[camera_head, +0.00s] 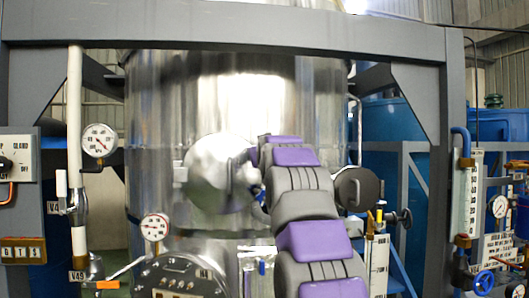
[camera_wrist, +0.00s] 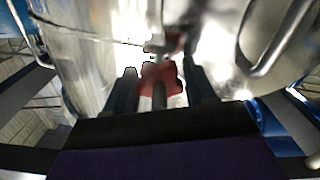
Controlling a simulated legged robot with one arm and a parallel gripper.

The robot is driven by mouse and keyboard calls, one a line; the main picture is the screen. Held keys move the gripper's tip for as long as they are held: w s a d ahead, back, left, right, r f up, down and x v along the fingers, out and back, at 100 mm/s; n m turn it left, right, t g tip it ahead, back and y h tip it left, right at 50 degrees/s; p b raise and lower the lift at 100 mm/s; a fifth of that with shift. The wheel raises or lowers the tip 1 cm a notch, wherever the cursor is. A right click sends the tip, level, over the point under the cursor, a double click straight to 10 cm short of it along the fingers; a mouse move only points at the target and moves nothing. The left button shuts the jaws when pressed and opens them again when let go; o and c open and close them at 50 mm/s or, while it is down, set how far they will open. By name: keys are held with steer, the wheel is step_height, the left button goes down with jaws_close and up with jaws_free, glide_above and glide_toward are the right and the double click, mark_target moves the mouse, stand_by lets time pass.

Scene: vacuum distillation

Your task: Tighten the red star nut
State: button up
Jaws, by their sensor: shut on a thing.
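In the wrist view the red star nut (camera_wrist: 172,78) sits between the two fingers of my gripper (camera_wrist: 160,84). A pale threaded rod or stem runs through the middle of the nut. My gripper is shut on the nut, with a dark finger on each side of it. Another smaller red part (camera_wrist: 173,41) shows just beyond it, beside a pale metal fitting. In the head view my purple and grey arm reaches up to the round steel hatch (camera_head: 215,172) on the tank. The nut and my gripper's fingertips are hidden there behind the arm.
The shiny steel tank (camera_head: 160,110) fills the middle behind a grey frame (camera_head: 230,28). Pressure gauges (camera_head: 99,140) and a white pipe (camera_head: 75,130) stand at left. A dark round cover (camera_head: 357,189) is right of my arm. A curved metal handle (camera_wrist: 275,55) is close at right in the wrist view.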

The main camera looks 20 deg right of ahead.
steer(key=m, duration=0.6)
steer(key=shift+s+r, duration=0.15)
steer(key=shift+r, duration=0.15)
steer(key=m+b, duration=0.1)
steer(key=m, duration=0.5)
steer(key=shift+s+d+m, duration=0.1)
steer(key=shift+m, duration=0.3)
steer(key=m, duration=0.5)
steer(key=shift+d+m, duration=0.1)
steer(key=shift+m, duration=0.3)
steer(key=shift+f+m, duration=0.3)
steer(key=shift+m, duration=0.9)
steer(key=shift+c, duration=0.2)
steer(key=shift+d+f, duration=0.1)
steer(key=shift+f, duration=0.05)
steer(key=o, duration=0.7)
steer(key=shift+o, duration=1.4)
steer(key=shift+d, duration=0.2)
steer(key=shift+o, duration=0.2)
steer(key=shift+d+f, duration=0.1)
